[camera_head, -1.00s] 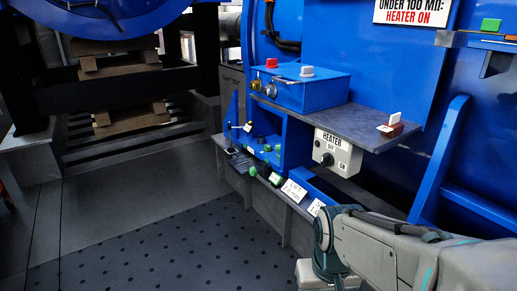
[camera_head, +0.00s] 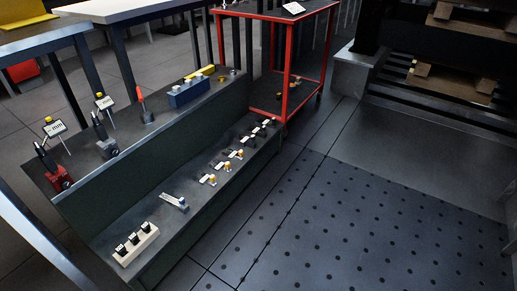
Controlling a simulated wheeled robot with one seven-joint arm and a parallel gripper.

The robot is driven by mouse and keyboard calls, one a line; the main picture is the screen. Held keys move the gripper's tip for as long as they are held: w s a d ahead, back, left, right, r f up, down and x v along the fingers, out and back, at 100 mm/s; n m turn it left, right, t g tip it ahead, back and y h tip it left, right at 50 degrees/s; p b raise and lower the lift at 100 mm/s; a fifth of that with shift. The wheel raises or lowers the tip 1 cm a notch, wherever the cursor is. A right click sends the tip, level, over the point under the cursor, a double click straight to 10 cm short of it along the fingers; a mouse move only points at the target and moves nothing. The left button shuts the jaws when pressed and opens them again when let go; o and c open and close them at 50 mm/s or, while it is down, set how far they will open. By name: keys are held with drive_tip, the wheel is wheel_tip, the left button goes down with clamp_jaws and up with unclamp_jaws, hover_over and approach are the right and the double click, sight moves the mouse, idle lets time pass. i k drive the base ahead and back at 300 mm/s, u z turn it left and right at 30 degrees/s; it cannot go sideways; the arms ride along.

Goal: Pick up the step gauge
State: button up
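No object in view carries a readable name that marks it as the step gauge, so I cannot tell which one it is. On the upper ledge of a dark two-level stand (camera_head: 150,165) are a red-based tool with a black handle (camera_head: 60,180), a grey one with a black handle (camera_head: 105,145) and a small upright tool with a red top (camera_head: 144,108). Two cards marked "mm" (camera_head: 55,127) stand by them. A blue block with grey pegs (camera_head: 188,93) sits further along. On the lower shelf lie a pale block with black pieces (camera_head: 136,245) and a grey labelled piece (camera_head: 176,202). My gripper is out of view.
Several small pieces with yellow tops (camera_head: 211,180) line the lower shelf. A red-framed cart (camera_head: 291,70) stands beyond the stand's far end. Tables (camera_head: 125,12) stand behind at left. The dotted floor (camera_head: 360,225) at right is clear. Pallets (camera_head: 455,50) lie at top right.

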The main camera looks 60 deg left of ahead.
sight(180, 205)
drive_tip(key=u, duration=0.45)
drive_tip(key=k, duration=0.6)
drive_tip(key=u, duration=1.15)
drive_tip(key=i, duration=1.05)
drive_tip(key=u, duration=1)
drive_tip(key=i, duration=1)
drive_tip(key=u, duration=0.1)
